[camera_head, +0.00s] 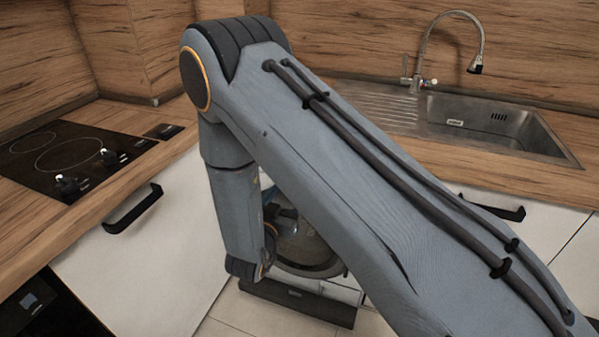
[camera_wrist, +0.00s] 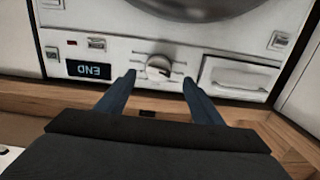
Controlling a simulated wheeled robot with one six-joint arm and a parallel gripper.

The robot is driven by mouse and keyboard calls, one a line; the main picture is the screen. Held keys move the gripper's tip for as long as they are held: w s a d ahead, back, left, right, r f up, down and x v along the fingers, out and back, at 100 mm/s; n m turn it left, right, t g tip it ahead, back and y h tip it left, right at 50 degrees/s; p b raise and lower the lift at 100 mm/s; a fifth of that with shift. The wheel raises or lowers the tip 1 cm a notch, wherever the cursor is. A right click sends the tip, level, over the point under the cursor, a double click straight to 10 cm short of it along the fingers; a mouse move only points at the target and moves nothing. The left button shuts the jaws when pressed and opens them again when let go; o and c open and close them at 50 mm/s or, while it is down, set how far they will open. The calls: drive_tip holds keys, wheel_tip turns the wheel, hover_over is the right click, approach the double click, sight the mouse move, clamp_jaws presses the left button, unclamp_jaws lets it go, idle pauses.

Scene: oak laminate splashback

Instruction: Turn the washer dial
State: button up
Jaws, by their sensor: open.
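The washer dial (camera_wrist: 158,68) is a round pale knob on the washer's white front panel, in the upper middle of the wrist view. My gripper (camera_wrist: 159,80) is open, with one dark finger to the left of the dial and one to the right. Neither finger visibly touches it. The washer (camera_wrist: 205,46) fills the top of the wrist view, with part of its round door showing. In the head view my arm hides most of the washer; its round door (camera_head: 308,262) shows partly behind the arm.
A wooden edge (camera_wrist: 285,135) borders the panel. The hob (camera_head: 75,155), sink (camera_head: 490,120) and a black cabinet handle (camera_head: 133,208) lie around my arm.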

drive_tip(key=p+x, duration=0.1)
drive_tip(key=x, duration=0.6)
drive_tip(key=shift+w+d+r, duration=0.2)
drive_tip(key=shift+w, duration=0.05)
drive_tip(key=c, duration=1)
